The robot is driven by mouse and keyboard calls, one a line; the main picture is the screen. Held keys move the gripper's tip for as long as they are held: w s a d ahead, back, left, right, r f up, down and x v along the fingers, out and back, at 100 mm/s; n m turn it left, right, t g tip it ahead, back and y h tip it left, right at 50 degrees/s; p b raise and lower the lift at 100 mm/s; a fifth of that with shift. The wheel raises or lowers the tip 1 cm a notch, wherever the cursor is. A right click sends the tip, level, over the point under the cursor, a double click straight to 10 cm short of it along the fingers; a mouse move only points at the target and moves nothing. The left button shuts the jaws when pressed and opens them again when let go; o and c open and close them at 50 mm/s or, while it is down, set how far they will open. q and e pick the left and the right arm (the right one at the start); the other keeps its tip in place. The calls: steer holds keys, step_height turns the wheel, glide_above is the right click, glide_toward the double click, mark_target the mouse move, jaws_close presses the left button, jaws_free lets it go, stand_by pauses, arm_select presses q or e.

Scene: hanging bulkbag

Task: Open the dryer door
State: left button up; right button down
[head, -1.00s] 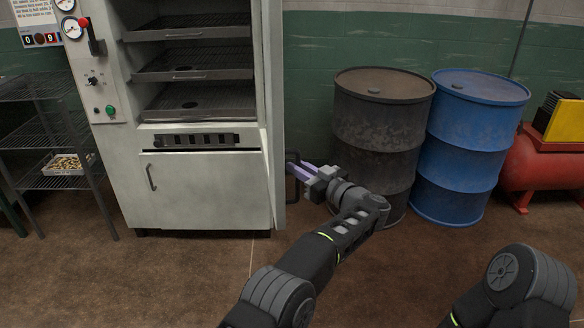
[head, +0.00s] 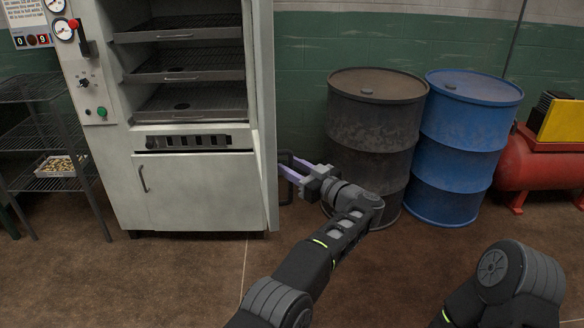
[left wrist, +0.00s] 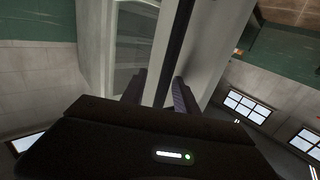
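The dryer (head: 200,190) is a pale grey-white cabinet at the left of the head view, with its trays in plain sight. Its door (head: 265,110) stands swung out at the right side, seen nearly edge-on. The black handle (head: 284,180) is on the door's outer right side. My left gripper (head: 289,172), with purple fingers, is at the handle, fingers spread. In the left wrist view, the dark handle bar (left wrist: 180,40) runs between the fingers of my left gripper (left wrist: 157,88), beside the pale door (left wrist: 205,45); firm contact cannot be told. My right gripper is out of view.
A dark drum (head: 375,125) and a blue drum (head: 465,145) stand right of the door, behind my left arm. A red compressor tank (head: 535,165) is at the far right. A wire rack (head: 45,135) stands left of the dryer. The floor in front of the dryer is clear.

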arm_select(q)
steer(key=shift+d+f, duration=0.1)
steer(key=v, duration=0.7)
steer(key=shift+s+d+b, duration=0.2)
steer(key=shift+s+b, duration=0.05)
steer(key=shift+b, duration=0.1)
